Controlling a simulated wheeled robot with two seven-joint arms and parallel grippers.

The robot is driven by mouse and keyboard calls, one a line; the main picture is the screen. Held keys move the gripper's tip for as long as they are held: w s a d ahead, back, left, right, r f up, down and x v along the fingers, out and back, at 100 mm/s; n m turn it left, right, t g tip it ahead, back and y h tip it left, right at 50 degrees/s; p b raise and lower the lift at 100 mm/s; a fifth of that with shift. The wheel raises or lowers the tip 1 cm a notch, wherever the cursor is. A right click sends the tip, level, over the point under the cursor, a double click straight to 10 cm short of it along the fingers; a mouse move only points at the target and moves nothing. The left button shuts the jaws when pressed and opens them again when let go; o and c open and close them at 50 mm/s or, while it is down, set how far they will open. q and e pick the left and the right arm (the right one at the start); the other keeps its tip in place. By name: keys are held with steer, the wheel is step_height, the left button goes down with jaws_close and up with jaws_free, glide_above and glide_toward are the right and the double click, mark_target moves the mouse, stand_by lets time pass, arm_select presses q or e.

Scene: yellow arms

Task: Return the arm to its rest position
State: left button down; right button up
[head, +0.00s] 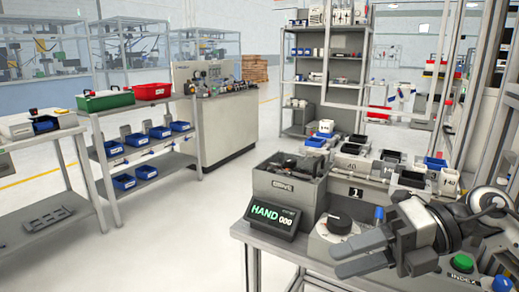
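My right gripper (332,260) is in the lower right of the head view, with its arm coming in from the right edge. Its two grey fingers point left and lie apart with a gap between them. I see nothing held in the gap. The gripper appears over the front of the workbench (262,240), in front of the round grey dial unit (325,243). I cannot tell its exact height above the bench. My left gripper and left arm are not in view.
On the bench are a grey bin of parts (287,187), a "HAND 000" display (272,214), a blue-capped item (379,214), a green button (462,263) and small trays (410,179). A metal frame rises at right. Open floor (190,240) lies left, with shelves beyond.

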steer(key=a+m+t+y, duration=0.3)
steer(key=a+m+y, duration=0.2)
steer(key=y, duration=0.1)
steer(key=w+d+f+m+t+h, duration=0.1)
steer(key=d+f+m+t+h, duration=0.1)
steer(key=f+m+t+h, duration=0.55)
steer(key=w+d+f+m+t+h, duration=0.2)
steer(key=m+t, duration=0.6)
steer(key=m, duration=0.7)
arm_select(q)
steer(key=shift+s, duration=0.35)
arm_select(e)
steer(key=s+f+m+g+h, duration=0.3)
steer(key=s+f, duration=0.3)
steer(key=f, duration=0.4)
steer(key=s+d+f+m+g+h, duration=0.1)
steer(key=s+f+m+g+h, duration=0.3)
steer(key=f, duration=0.6)
steer(key=shift+s+d+f+m+g, duration=0.2)
steer(key=shift+s+d+m+g, duration=0.15)
steer(key=shift+s+m, duration=0.85)
steer(key=shift+a, duration=0.1)
